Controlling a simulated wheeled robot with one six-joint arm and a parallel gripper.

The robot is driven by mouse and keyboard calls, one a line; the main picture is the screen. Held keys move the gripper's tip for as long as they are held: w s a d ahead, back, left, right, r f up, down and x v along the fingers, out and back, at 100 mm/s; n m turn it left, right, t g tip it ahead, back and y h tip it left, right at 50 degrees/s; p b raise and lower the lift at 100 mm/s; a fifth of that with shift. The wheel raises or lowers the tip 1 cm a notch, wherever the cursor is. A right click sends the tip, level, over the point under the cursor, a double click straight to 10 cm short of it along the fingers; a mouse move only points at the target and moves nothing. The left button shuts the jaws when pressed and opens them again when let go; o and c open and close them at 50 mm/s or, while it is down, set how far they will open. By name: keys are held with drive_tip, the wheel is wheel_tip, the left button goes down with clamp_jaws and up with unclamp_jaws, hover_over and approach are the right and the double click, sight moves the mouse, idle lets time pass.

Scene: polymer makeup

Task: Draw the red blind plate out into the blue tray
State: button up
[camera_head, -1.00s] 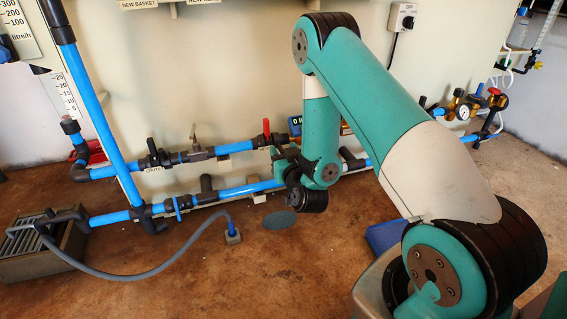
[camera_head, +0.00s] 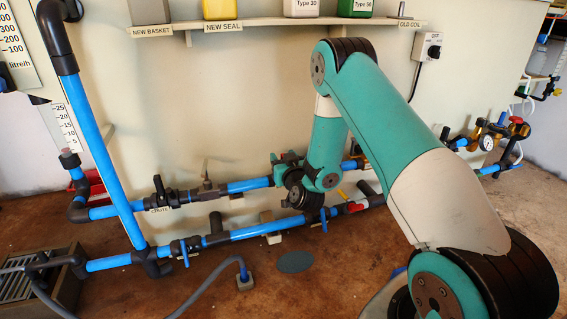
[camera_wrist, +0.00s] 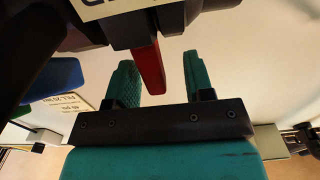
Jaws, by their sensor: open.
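A flat red piece, which looks like the red blind plate (camera_wrist: 150,68), hangs from dark fittings at the top of the wrist view. Its free end is between the two teal fingers of my gripper (camera_wrist: 158,66), nearer the left one, with gaps on both sides. The gripper is open. Only a sliver of what looks like the blue tray (camera_head: 398,271) shows behind my arm on the floor.
The upper pipe (camera_head: 248,185) and lower pipe (camera_head: 268,230) run along the wall with black valves. A red fitting (camera_head: 355,207) is on the lower line. A shelf (camera_head: 285,21) with containers is above. A grey hose (camera_head: 212,278) lies on the brown floor.

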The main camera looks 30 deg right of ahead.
drive_tip(key=shift+w+d, duration=0.15)
drive_tip(key=shift+d, duration=0.1)
drive_tip(key=shift+c, duration=0.5)
clamp_jaws()
drive_tip(key=shift+r+p, duration=0.7)
drive_tip(key=shift+p, duration=0.1)
drive_tip(key=shift+r+p, duration=2.55)
drive_tip(key=shift+p, duration=0.05)
